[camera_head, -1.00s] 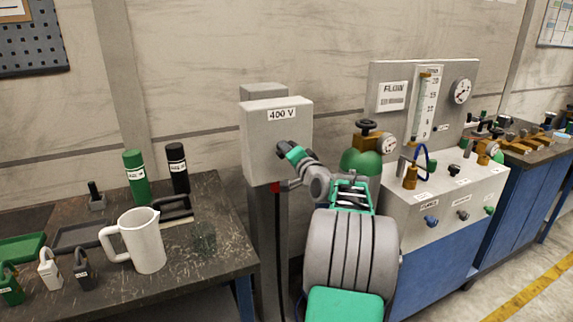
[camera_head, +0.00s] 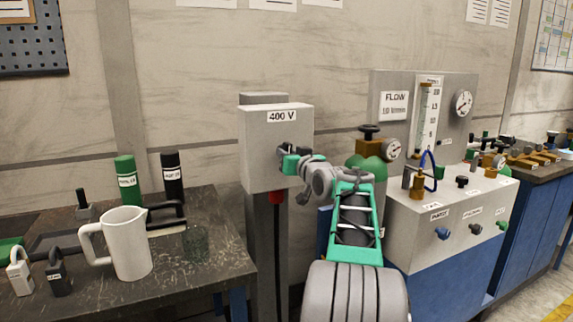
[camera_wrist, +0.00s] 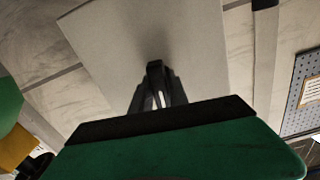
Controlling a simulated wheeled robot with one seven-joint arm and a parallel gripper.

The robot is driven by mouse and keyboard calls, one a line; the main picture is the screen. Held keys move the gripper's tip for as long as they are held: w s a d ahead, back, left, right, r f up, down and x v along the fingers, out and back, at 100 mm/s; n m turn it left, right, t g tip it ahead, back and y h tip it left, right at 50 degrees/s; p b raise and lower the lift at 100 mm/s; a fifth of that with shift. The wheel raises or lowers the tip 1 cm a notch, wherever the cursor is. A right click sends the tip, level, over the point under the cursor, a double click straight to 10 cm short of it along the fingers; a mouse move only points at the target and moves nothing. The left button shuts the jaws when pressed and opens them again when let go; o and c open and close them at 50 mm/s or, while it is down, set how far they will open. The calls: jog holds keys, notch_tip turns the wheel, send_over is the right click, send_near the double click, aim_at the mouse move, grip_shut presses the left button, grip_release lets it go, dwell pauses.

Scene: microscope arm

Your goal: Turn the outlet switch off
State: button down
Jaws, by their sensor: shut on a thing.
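The outlet box (camera_head: 262,140), a grey box labelled "400 V", stands on a post in the middle of the head view. Its front fills the upper middle of the wrist view (camera_wrist: 150,45). My gripper (camera_head: 284,160) is at the lower right of the box's front face. In the wrist view my gripper (camera_wrist: 156,98) is shut on a small dark switch handle (camera_wrist: 155,68) that sticks out from the box. Most of the switch is hidden by the fingers. A red plug (camera_head: 277,197) with a dark cable hangs under the box.
A workbench (camera_head: 215,262) on the left holds a white jug (camera_head: 128,245), green and black bottles, and padlocks. A gas panel (camera_head: 440,215) with a green cylinder (camera_head: 371,172) and valves stands right of my arm.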

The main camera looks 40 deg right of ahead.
jog(key=shift+f+n+b, duration=0.1)
jog(key=shift+n+b, duration=0.35)
jog(key=shift+n, duration=0.15)
jog(key=c, duration=1.3)
grip_release()
jog(key=v, duration=0.7)
jog(key=shift+s+a, duration=0.2)
jog(key=shift+s, duration=0.2)
